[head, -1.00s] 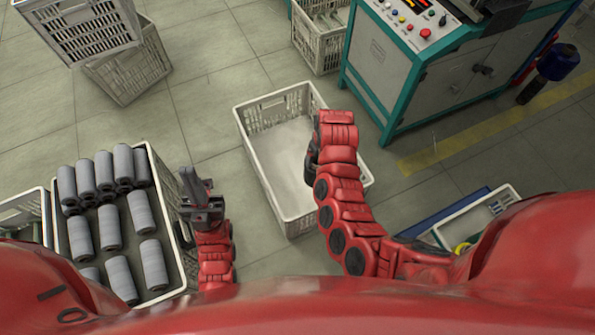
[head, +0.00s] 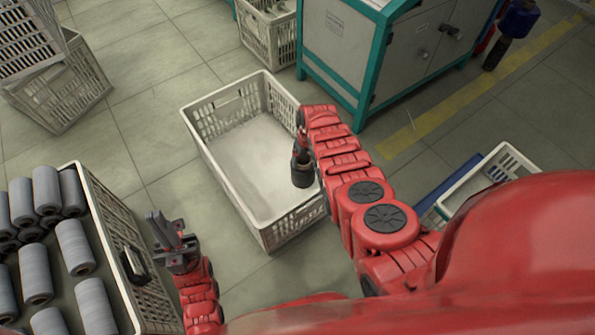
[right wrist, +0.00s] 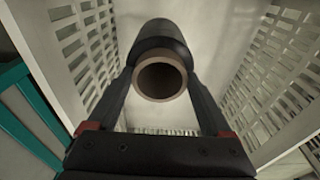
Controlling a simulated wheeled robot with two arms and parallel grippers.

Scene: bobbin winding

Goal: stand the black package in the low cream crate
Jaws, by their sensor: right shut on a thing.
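The black package (head: 302,170) is a dark cylinder. In the right wrist view it (right wrist: 163,38) shows a hollow tan core at its near end. My right gripper (head: 301,146) is shut on it, a finger on either side, and it hangs roughly upright over the right part of the low cream crate (head: 225,186). The crate's slotted walls (right wrist: 82,45) show on both sides in the right wrist view. I cannot tell whether the package touches the crate floor. My left gripper (head: 168,236) is left of the crate, apart from it; its finger gap is unclear.
A crate of grey bobbins (head: 110,245) stands at the left. Other cream crates (head: 62,92) stand at the back left and behind (head: 268,36). A teal-framed machine (head: 350,50) is behind the crate's right side. Another crate (head: 490,175) lies at the right.

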